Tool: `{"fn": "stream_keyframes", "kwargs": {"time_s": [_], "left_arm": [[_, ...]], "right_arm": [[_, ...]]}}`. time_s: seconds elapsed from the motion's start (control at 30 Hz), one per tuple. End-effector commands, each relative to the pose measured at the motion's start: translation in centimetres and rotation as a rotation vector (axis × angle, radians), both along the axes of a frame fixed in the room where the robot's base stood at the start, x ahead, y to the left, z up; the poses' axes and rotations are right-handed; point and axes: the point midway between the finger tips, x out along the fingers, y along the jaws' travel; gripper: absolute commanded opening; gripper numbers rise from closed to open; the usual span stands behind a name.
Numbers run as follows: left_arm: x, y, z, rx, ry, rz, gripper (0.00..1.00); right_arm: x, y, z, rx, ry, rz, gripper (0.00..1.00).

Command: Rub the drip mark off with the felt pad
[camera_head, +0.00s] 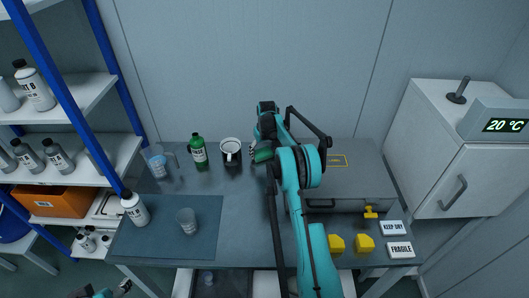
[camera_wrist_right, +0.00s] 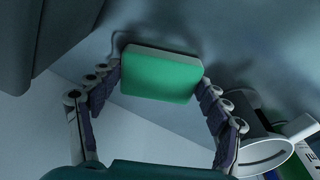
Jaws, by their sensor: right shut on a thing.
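The felt pad (camera_wrist_right: 158,76), a green block with a pale edge, sits between the fingertips of my right gripper (camera_wrist_right: 158,82) in the right wrist view. The fingers are shut on its two sides. I cannot make out the drip mark. My left gripper (camera_head: 121,287) only just shows at the bottom left; its jaws are unclear.
A grey case (camera_head: 350,185) and yellow blocks (camera_head: 364,243) are right.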

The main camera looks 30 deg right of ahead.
Motion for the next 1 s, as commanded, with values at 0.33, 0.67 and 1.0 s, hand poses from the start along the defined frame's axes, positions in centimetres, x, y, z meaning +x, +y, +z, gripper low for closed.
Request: {"fn": "stream_keyframes", "kwargs": {"time_s": [0.33, 0.67, 1.0], "left_arm": [[0.0, 0.0, 2.0, 0.0, 0.0, 0.0, 0.59], [0.0, 0.0, 3.3, 0.0, 0.0, 0.0, 0.59], [0.0, 0.0, 3.4, 0.0, 0.0, 0.0, 0.59]], "right_arm": [[0.0, 0.0, 3.5, 0.0, 0.0, 0.001, 0.54], [0.0, 0.0, 6.0, 0.0, 0.0, 0.001, 0.54], [0.0, 0.0, 6.3, 0.0, 0.0, 0.001, 0.54]]}}
